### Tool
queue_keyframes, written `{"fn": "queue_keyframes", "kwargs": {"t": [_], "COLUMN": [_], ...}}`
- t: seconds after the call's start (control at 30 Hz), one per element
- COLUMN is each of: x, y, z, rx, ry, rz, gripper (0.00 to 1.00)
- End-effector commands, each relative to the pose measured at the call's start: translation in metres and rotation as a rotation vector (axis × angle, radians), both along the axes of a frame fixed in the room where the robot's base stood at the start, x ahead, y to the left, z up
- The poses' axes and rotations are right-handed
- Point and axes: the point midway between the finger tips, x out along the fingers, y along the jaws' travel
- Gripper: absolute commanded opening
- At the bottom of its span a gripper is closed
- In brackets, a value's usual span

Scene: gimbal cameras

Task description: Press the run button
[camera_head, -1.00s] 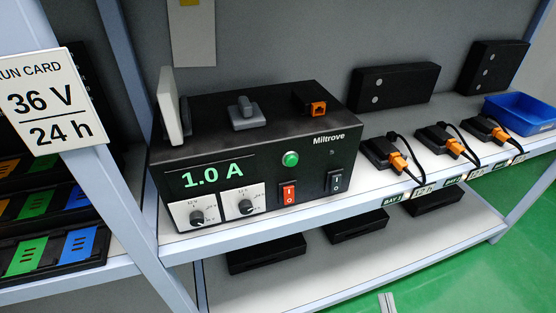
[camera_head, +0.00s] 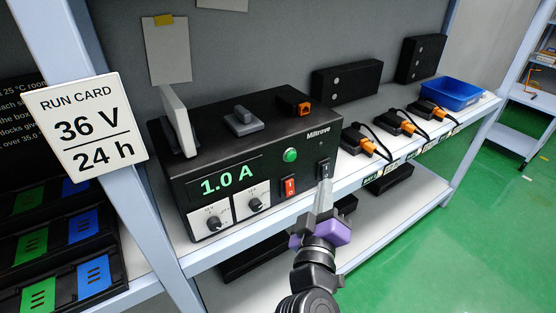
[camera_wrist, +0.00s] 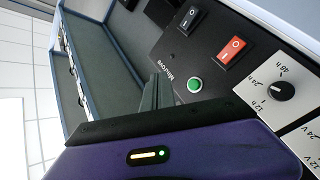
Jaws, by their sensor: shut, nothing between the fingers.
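The black Miltrove box (camera_head: 215,115) stands on the shelf, its display reading 1.0 A. On its front are a round green button (camera_head: 290,155), a red rocker switch (camera_head: 290,187) and a black rocker switch (camera_head: 324,168). The green button (camera_wrist: 194,85), red rocker (camera_wrist: 230,53) and black rocker (camera_wrist: 190,20) also show in the wrist view. My gripper (camera_head: 325,186) is shut and empty, its tips just below the black rocker in the head view, right of the green button. I cannot tell whether they touch the box. No label naming a run button is readable.
Two dials (camera_head: 214,222) (camera_head: 256,204) sit at the box's lower left. A shelf post with a run card (camera_head: 84,125) reading 36 V, 24 h stands left. Cabled devices (camera_head: 365,143) and a blue bin (camera_head: 451,93) lie right. The floor at right is open.

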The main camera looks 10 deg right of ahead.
Motion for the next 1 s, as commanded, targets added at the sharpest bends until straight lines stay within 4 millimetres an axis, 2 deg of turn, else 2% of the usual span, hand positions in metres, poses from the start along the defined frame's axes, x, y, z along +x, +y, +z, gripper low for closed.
{"fn": "queue_keyframes", "kwargs": {"t": [0.47,1.0], "x": [0.005,0.066], "y": [0.001,0.021], "z": [-0.001,-0.003], "rx": [0.007,0.008], "ry": [0.001,-0.001], "rz": [-0.001,-0.001], "gripper": [0.0,0.0]}}
